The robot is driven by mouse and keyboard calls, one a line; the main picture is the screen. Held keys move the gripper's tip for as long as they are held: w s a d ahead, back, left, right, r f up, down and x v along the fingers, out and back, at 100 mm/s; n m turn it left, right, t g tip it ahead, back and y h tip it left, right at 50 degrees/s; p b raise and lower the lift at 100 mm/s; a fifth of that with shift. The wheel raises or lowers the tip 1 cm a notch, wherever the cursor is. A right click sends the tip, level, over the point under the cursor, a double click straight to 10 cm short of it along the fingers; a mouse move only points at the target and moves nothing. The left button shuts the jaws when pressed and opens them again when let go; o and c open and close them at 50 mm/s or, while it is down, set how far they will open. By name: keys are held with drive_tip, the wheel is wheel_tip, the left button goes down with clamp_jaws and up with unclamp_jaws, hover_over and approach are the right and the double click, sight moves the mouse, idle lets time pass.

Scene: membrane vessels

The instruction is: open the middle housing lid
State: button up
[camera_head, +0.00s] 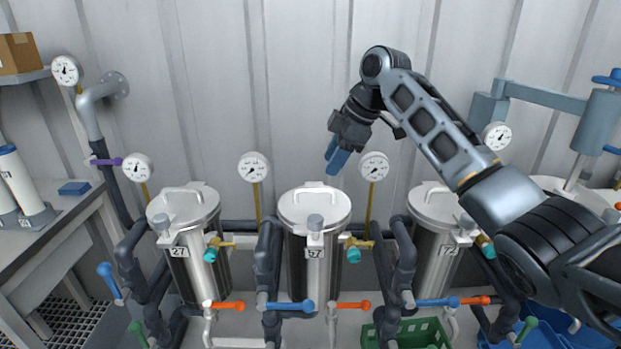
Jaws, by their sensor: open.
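The middle housing (311,265) is a steel cylinder marked 57. Its round lid (300,212) looks closed, with a pale bar handle (314,188) on top. A grey knob (315,223) sits at the lid's front edge above the label. My gripper (338,158) is open and empty. It shows above and behind the lid's right side in the picture, apart from the handle, with its blue fingers pointing down.
Similar lidded housings stand at left, marked 27 (188,260), and at right (436,255), partly behind my arm. Pressure gauges (254,167) rise behind them. Dark pipes and blue and orange valve levers (286,306) crowd the front. A green crate (425,335) is low at the front.

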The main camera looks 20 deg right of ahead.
sight(320, 190)
drive_tip(key=x, duration=0.7)
drive_tip(key=shift+a+f+p, duration=0.1)
drive_tip(key=shift+f+p, duration=0.1)
drive_tip(key=shift+p, duration=0.2)
drive_tip(key=shift+c, duration=0.4)
clamp_jaws()
